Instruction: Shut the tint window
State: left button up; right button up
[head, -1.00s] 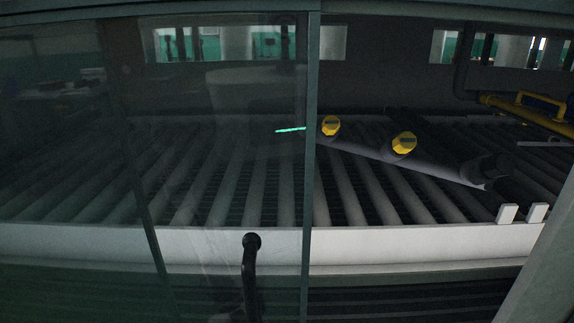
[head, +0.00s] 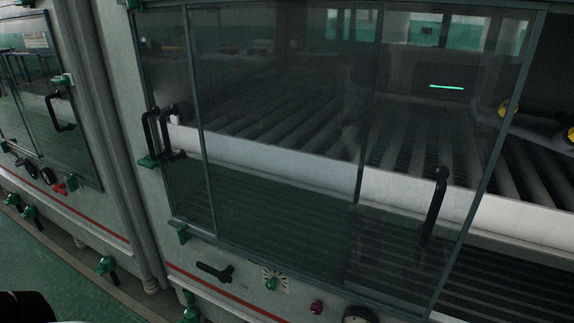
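The window is a set of dark tinted glass panes in grey frames on the front of the machine. One framed sliding pane (head: 410,150) carries a black upright handle (head: 434,205) near its right edge. Right of that edge the front is uncovered, and rollers and a pipe with yellow caps (head: 508,108) show there without glass. The panes overlap, and a second frame line runs down behind the glass. At the left side of the window are two more black handles (head: 158,135). Neither of my grippers is in view.
A second glazed door (head: 45,110) with a black handle stands at the left. Below the window are a black lever (head: 215,272), a dial (head: 275,279), a purple knob (head: 317,307) and a gauge (head: 358,315).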

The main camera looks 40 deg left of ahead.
aim_at(441, 173)
jog(key=u, duration=1.2)
jog(key=i, duration=0.45)
jog(key=z, duration=0.65)
jog(key=k, duration=0.95)
jog(key=u, duration=0.7)
jog(key=i, duration=1.1)
jog(key=z, duration=0.15)
